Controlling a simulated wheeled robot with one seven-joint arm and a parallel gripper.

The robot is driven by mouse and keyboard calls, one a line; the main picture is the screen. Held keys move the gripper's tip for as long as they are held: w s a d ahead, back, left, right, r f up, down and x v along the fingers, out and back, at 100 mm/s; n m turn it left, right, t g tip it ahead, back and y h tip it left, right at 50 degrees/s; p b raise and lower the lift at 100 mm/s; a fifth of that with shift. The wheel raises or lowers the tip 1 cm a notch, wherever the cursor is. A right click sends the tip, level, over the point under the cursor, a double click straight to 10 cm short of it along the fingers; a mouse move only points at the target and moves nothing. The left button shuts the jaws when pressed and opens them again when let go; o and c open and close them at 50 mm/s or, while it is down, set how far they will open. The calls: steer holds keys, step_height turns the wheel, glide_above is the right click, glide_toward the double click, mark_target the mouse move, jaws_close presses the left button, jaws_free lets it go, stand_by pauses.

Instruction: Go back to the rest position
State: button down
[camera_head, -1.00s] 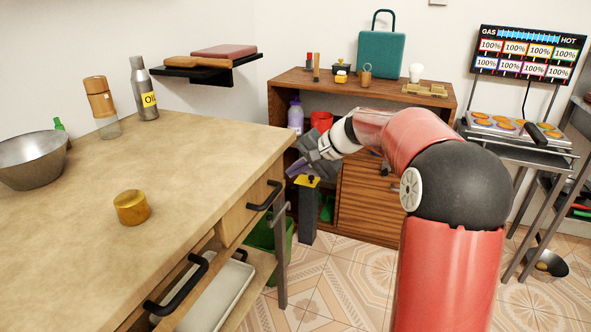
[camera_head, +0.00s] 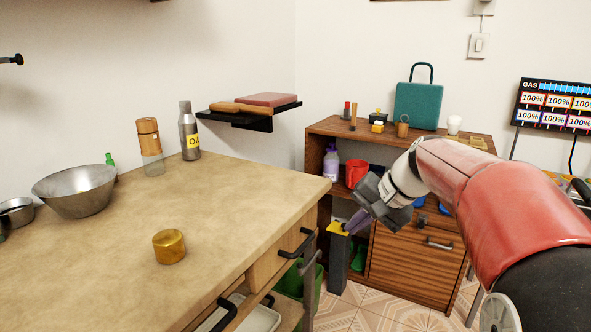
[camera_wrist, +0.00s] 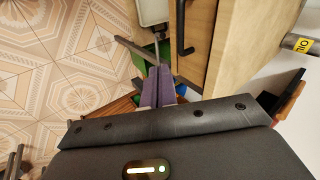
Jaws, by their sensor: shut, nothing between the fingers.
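My gripper (camera_head: 357,221) is in front of the wooden cabinet (camera_head: 412,262), just right of the table's right edge in the head view. Its fingers point down and to the left. In the wrist view the two purple-grey fingers of my gripper (camera_wrist: 157,88) are together with nothing between them. My red arm comes in from the right of the head view.
The wooden table (camera_head: 230,200) fills the left, with a gold cylinder (camera_head: 169,246), a metal bowl (camera_head: 76,190) and two bottles on it. A drawer handle (camera_head: 298,243) juts from its side. A black post with a yellow top (camera_head: 339,229) stands near my gripper. Tiled floor shows below.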

steer(key=s+f+n+h, duration=0.2)
steer(key=s+f, duration=0.2)
steer(key=s, duration=0.8)
steer(key=s+a+f+n+t+h, duration=0.1)
steer(key=s+f+n+h, duration=0.2)
steer(key=s, duration=0.9)
steer(key=shift+s+a+f+h, duration=0.15)
steer(key=shift+s+f+h, duration=0.15)
steer(key=shift+f, duration=0.6)
